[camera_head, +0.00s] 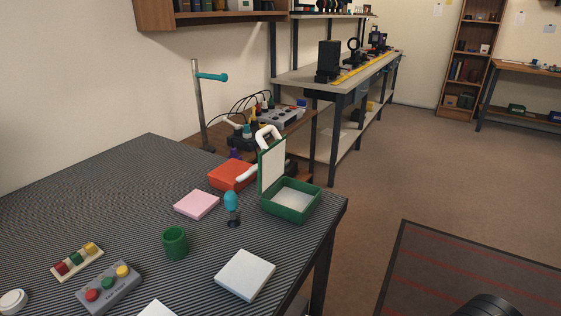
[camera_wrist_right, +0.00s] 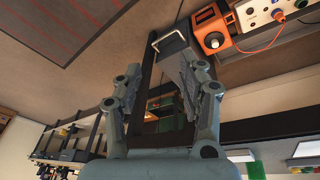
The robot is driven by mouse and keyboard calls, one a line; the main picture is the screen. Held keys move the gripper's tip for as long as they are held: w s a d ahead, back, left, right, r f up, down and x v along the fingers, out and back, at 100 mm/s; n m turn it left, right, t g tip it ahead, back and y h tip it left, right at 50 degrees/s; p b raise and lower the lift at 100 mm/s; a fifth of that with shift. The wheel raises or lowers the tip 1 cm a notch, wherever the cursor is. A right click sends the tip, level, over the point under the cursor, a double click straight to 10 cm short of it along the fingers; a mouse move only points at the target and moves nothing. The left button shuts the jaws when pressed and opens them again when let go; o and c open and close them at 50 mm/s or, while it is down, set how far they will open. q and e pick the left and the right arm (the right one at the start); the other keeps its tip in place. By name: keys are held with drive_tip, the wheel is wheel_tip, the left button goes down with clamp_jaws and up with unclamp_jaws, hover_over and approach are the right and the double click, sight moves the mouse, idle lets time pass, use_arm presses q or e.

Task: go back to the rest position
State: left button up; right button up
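My right gripper (camera_wrist_right: 165,68) shows in the right wrist view. Its two fingers stand apart, with background visible between them and nothing seen held. A pale, bracket-like piece (camera_wrist_right: 169,40) shows near the fingertips; I cannot tell what it is or whether it touches them. Neither gripper shows in the head view, and my left gripper is in no frame. The striped table (camera_head: 110,212) holds an open green box (camera_head: 290,207) with its lid up, an orange-red box (camera_head: 231,176), a pink block (camera_head: 196,204) and a green cup (camera_head: 174,243).
A teal-topped tool (camera_head: 231,204) stands upright beside the green box. A white square block (camera_head: 244,275), a button box (camera_head: 109,288) and a stand (camera_head: 200,105) are on or beside the table. Workbenches (camera_head: 340,78) line the wall. Open floor (camera_head: 420,165) lies to the right.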

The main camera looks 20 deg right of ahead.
drive_tip(key=s+d+f+g, duration=0.1)
drive_tip(key=s+f, duration=0.3)
drive_tip(key=f, duration=0.5)
drive_tip(key=s+d+f, duration=0.1)
drive_tip(key=s+f, duration=0.3)
drive_tip(key=f, duration=0.6)
drive_tip(key=s+f, duration=0.9)
drive_tip(key=s, duration=0.4)
drive_tip(key=shift+s+f+g, duration=0.2)
drive_tip(key=shift+s+g, duration=0.05)
drive_tip(key=shift+g, duration=0.15)
drive_tip(key=shift+d, duration=0.1)
